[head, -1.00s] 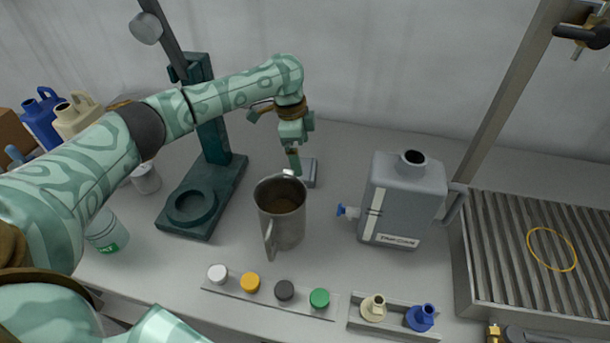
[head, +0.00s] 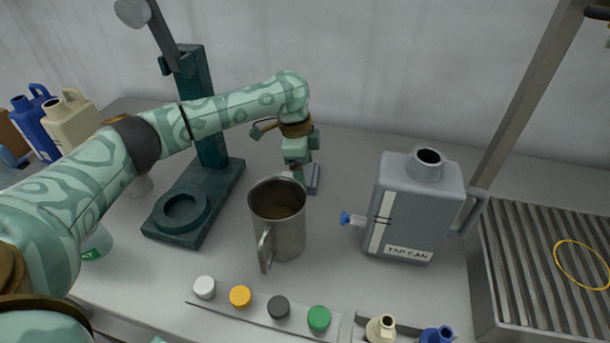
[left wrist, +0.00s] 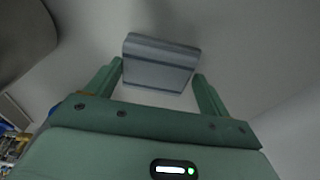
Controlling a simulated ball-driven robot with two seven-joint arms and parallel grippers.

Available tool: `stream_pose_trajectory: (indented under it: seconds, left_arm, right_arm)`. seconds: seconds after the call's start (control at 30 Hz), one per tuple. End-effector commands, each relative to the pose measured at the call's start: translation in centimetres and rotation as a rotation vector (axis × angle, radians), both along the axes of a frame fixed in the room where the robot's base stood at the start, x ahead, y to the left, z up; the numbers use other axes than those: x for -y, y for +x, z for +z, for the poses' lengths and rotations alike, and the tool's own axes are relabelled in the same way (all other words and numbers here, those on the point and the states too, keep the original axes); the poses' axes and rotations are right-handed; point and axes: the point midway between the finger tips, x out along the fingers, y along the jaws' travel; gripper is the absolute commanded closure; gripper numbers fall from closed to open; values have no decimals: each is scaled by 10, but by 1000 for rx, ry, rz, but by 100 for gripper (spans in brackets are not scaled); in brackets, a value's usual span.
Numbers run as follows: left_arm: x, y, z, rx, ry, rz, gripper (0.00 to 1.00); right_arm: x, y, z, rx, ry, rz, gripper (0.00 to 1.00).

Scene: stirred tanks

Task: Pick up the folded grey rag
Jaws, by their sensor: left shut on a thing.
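The folded grey rag (head: 314,180) is a small grey block-like bundle on the worktop behind the metal mug. In the left wrist view the rag (left wrist: 160,62) shows lighter and darker grey bands and lies between the two green fingers. My left gripper (head: 300,172) points down at the rag and is shut on it; it also shows in the left wrist view (left wrist: 158,72). The mug's rim hides part of the fingertips and rag in the head view. I cannot tell any gap between rag and worktop. My right gripper is not in view.
The metal mug (head: 278,222) stands just in front of the rag. A grey tap can (head: 412,205) stands to the right, a dark green stand (head: 215,190) to the left. A strip with coloured caps (head: 262,315) lies in front. A ribbed metal tray (head: 505,270) is far right.

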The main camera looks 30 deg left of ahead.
Motion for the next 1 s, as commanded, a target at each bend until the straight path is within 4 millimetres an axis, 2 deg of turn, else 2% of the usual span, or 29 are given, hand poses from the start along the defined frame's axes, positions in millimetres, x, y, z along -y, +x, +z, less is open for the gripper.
stream_pose_trajectory:
  seconds: [0.17, 0.5, 0.6, 0.73, 0.97, 1.0]
  left_arm:
    - [0, 0, 6, 1, 0, 0, 41]
    - [1, 0, 79, 5, -1, 0, 41]
    - [1, 0, 93, 3, -2, 0, 41]
    - [0, 0, 100, 0, -1, 1, 41]
    - [0, 0, 100, -2, -1, 1, 41]
    - [0, 0, 100, -2, -1, 1, 25]
  right_arm:
    - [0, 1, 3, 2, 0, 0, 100]
    - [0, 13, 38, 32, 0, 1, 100]
    - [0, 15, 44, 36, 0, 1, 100]
    - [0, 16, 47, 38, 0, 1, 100]
    - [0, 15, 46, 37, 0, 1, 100]
    - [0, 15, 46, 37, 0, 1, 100]
